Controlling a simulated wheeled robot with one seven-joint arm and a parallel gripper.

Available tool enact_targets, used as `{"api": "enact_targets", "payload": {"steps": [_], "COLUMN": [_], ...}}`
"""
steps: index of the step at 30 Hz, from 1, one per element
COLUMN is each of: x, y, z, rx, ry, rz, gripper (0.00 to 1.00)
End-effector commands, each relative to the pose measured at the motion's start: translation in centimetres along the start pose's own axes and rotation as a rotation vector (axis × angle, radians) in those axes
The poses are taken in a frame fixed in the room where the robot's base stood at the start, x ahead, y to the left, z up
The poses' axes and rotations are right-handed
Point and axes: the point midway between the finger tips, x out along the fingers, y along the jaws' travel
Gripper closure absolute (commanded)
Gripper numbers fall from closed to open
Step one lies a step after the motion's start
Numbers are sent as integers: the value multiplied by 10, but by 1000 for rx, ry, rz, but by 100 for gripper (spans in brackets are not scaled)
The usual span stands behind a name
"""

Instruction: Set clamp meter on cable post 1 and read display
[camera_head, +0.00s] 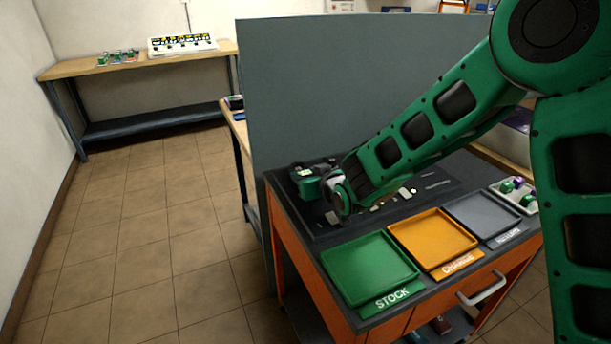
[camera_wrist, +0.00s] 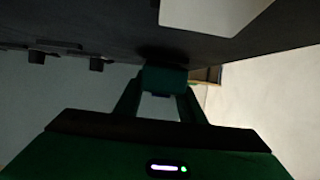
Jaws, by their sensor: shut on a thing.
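My gripper (camera_head: 322,184) is low over the dark top of an orange cart, at its back left in the head view. It is shut on a small green device (camera_head: 306,186) with a small pale patch on top, which looks like the clamp meter. In the wrist view my two fingers (camera_wrist: 160,106) close on a dark green block (camera_wrist: 165,77), which lies against a dark surface. The device's jaw and any reading on its display cannot be made out. I cannot pick out cable post 1; my arm and gripper cover part of the dark panel (camera_head: 437,186).
A green tray (camera_head: 370,268) marked STOCK, an orange tray (camera_head: 433,238) marked CHARGE and a grey tray (camera_head: 483,216) line the cart's front. A grey partition (camera_head: 300,90) stands behind it. A wooden bench (camera_head: 75,70) is far left; floor between is clear.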

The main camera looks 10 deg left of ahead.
Motion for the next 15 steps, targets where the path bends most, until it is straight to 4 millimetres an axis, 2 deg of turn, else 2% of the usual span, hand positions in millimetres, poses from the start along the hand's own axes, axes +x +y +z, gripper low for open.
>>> {"api": "enact_targets", "payload": {"steps": [8, 9, 10, 15], "x": [2, 2, 2, 2], "y": [0, 0, 0, 0], "z": [4, 4, 4, 4], "rx": [0, 0, 0, 0], "ry": [1, 1, 1, 1], "rz": [0, 0, 0, 0], "gripper": [98, 62, 56, 56]}}
